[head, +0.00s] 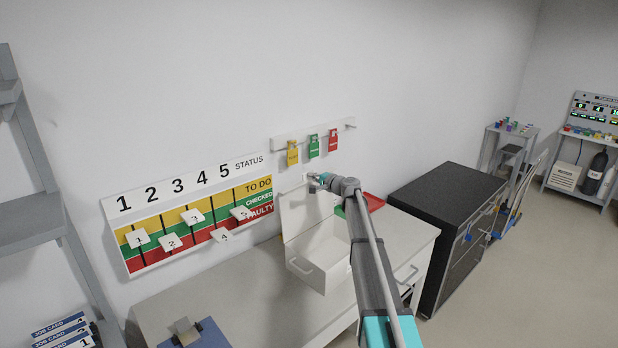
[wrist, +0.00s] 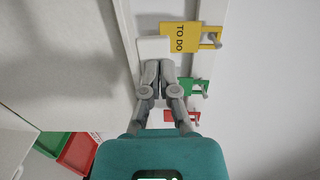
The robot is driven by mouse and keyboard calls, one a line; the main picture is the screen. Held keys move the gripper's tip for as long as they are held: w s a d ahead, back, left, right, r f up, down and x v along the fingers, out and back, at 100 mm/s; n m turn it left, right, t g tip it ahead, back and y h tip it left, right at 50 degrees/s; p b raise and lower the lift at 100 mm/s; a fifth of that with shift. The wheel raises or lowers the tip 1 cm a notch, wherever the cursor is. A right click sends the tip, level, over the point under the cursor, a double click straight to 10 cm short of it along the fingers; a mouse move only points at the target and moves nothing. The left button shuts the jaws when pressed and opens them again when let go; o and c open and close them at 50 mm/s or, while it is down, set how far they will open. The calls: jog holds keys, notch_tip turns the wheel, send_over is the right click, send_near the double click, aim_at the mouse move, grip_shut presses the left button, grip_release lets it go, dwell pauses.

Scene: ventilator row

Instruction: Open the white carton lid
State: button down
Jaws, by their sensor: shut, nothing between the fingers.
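The white carton (head: 325,268) stands on the bench below the wall. Its lid (head: 297,213) is raised and stands about upright at the back, near the wall, so the inside of the carton shows. My gripper (head: 319,181) is at the lid's upper edge, with its fingers closed and empty. In the wrist view the closed fingertips (wrist: 158,68) are at a small white tab (wrist: 155,48); I cannot tell if they touch it. A large pale panel, probably the lid, fills the left of that view. My arm hides part of the carton's right side.
Yellow, green and red tags (head: 313,146) hang on a wall rail just above my gripper. A status board (head: 190,215) is on the wall at left. A red tray (head: 373,202) lies right of the carton.

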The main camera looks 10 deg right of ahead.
jog(key=shift+x, duration=2.9)
jog(key=shift+s+d, duration=0.1)
jog(key=shift+s, duration=0.05)
jog(key=r+p+v, duration=0.3)
jog(key=v, duration=1)
jog(key=shift+r+p, duration=0.15)
jog(key=shift+p, duration=0.25)
